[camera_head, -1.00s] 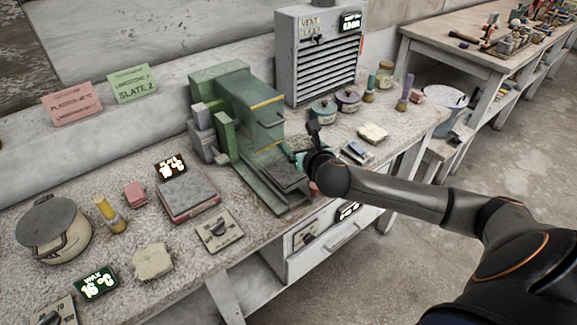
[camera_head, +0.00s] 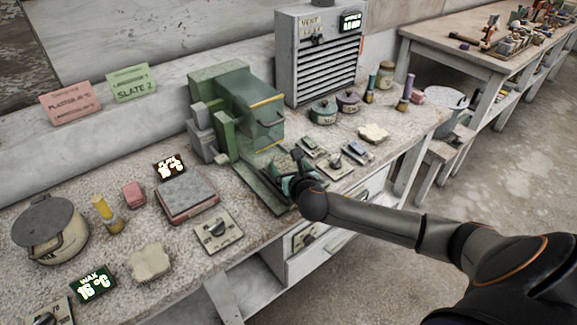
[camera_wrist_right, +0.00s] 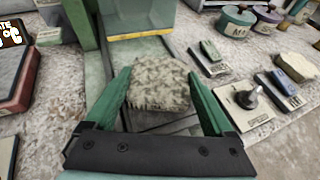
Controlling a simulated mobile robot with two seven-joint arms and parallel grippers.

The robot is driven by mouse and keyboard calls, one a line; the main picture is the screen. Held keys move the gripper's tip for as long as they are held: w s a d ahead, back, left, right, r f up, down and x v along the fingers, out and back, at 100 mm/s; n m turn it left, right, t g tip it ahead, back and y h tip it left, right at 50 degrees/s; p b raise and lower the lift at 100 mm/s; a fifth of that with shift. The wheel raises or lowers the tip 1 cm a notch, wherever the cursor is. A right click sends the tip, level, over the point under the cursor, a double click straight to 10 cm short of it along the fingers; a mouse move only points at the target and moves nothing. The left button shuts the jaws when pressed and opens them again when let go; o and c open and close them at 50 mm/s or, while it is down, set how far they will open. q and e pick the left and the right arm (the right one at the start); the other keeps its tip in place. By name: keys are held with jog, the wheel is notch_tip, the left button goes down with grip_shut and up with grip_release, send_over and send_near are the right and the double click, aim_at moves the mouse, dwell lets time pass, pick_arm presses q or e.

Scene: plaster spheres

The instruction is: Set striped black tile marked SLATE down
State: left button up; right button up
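My right gripper (camera_head: 290,178) is low at the front of the green press (camera_head: 232,105), over its bed. In the right wrist view, its two green fingers (camera_wrist_right: 160,85) flank a mottled grey-and-dark block (camera_wrist_right: 160,80) with fine stripes along its near edge. Both fingers appear to touch its sides. No SLATE mark is legible on it, so I cannot confirm that it is the striped black tile. I cannot tell whether it rests on the press bed. The head view does not show the block clearly. My left gripper is in neither view.
Right of the press are two small labelled switch-like pieces (camera_wrist_right: 212,55) (camera_wrist_right: 285,90), a knob plate (camera_wrist_right: 250,102) and a pale slab (camera_head: 373,132). Left are a grey-topped scale (camera_head: 188,193), a dial plate (camera_head: 217,231) and a lidded pot (camera_head: 50,231). A grey vent cabinet (camera_head: 320,55) stands behind.

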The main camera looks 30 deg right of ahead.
jog(key=shift+o, duration=0.9)
jog(key=shift+r, duration=0.2)
jog(key=p+v, duration=0.1)
jog(key=v, duration=1.1)
dwell(0.4)
